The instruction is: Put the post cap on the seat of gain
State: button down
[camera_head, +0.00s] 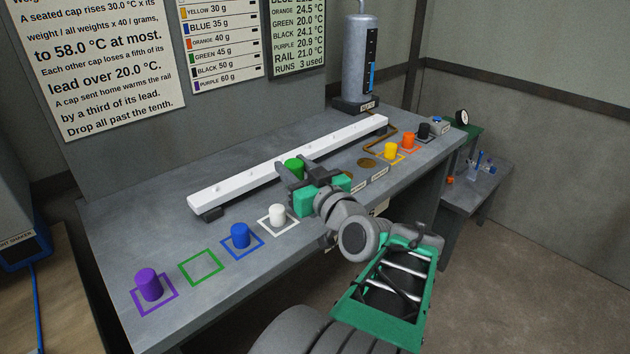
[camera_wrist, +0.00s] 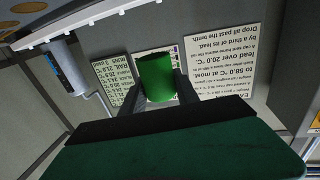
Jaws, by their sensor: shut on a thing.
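My gripper (camera_head: 295,174) is shut on the green cap (camera_head: 293,165) and holds it above the bench, close to the white rail (camera_head: 235,187). The wrist view shows the green cap (camera_wrist: 157,78) upright in the picture between the two fingers. The rail carries several small studs and no caps that I can see; part of it is hidden behind the gripper. An empty green outlined square (camera_head: 202,267) lies on the bench. I cannot tell which spot is the seat of gain; small labels along the bench's front are unreadable.
Purple (camera_head: 149,284), blue (camera_head: 240,236), white (camera_head: 277,215), yellow (camera_head: 390,151), orange (camera_head: 408,141) and black (camera_head: 423,131) caps stand in outlined squares. A brown disc (camera_head: 366,162) lies on the bench. A grey cylinder (camera_head: 361,62) stands at the rail's far end. Wall boards list rules, weights and temperatures.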

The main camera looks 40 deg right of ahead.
jog(key=w+d+f, duration=0.2)
jog(key=d+f, duration=0.1)
jog(key=d, duration=0.1)
jog(key=w+d+f, duration=0.2)
jog(key=d, duration=0.2)
jog(key=w+d+f+p, duration=0.1)
jog(key=w+d+f, duration=0.2)
jog(key=d, duration=0.1)
jog(key=shift+w+f, duration=0.1)
jog(key=shift+f, duration=0.2)
jog(key=shift+w+d+f, duration=0.15)
jog(key=shift+d+f, duration=0.05)
jog(key=shift+f, duration=0.1)
notch_tip(320, 180, down, 3)
jog(key=shift+d+f, duration=0.15)
jog(key=shift+f+b, duration=0.15)
jog(key=shift+b, duration=0.25)
jog(key=c, duration=0.9)
grip_release()
